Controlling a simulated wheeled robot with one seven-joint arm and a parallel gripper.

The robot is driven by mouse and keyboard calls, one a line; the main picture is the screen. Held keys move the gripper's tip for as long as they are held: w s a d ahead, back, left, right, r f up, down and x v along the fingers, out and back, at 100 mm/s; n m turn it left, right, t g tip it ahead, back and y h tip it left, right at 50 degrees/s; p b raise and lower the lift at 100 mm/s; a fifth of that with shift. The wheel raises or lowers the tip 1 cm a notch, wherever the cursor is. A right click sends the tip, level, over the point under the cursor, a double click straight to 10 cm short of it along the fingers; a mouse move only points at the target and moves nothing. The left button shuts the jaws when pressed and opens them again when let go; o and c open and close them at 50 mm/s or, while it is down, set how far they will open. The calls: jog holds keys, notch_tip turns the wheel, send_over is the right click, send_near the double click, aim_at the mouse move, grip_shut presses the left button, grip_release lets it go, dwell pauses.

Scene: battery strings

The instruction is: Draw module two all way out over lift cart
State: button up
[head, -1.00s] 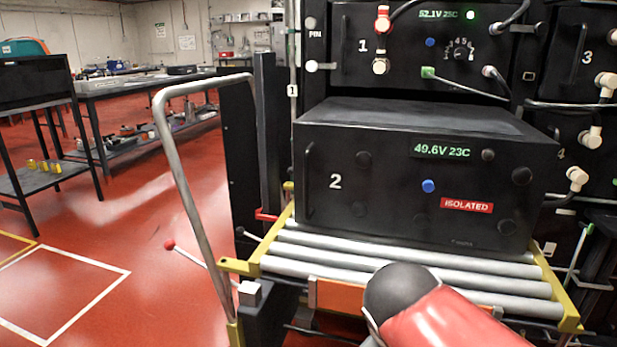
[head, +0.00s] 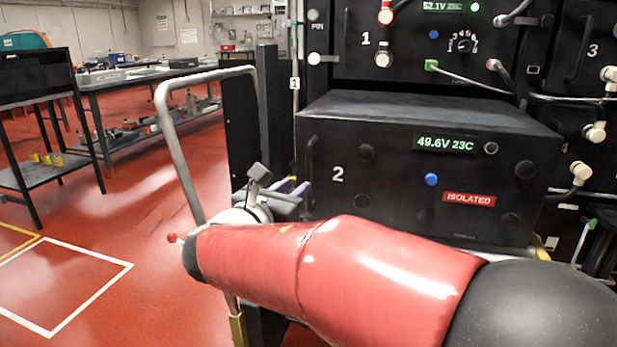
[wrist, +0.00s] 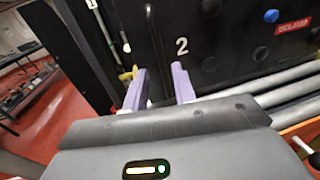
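Module two (head: 400,175) is a black box marked 2, reading 49.6V 23C with a red ISOLATED label. It stands out from the rack, over the cart's rollers. Its front also shows in the wrist view (wrist: 225,50). Its black handle (head: 310,160) is at the left of its front. My gripper (wrist: 159,80) is at the lower end of this handle, purple fingers apart; I cannot tell whether they touch it. The lift cart's grey push bar (head: 172,140) stands at left. Its rollers (wrist: 290,88) show in the wrist view; my red arm hides most of them in the head view.
Module one (head: 400,45), with cables, is in the rack above. Modules with pale connectors (head: 592,130) are at right. A dark shelf table (head: 45,175) and a long workbench (head: 140,85) stand at left. The red floor (head: 130,215) between is clear.

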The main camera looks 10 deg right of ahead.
aim_at(307, 178)
jog(key=x, duration=0.6)
jog(key=shift+w+d, duration=0.15)
jog(key=shift+d, duration=0.05)
grip_shut()
dwell(1.2)
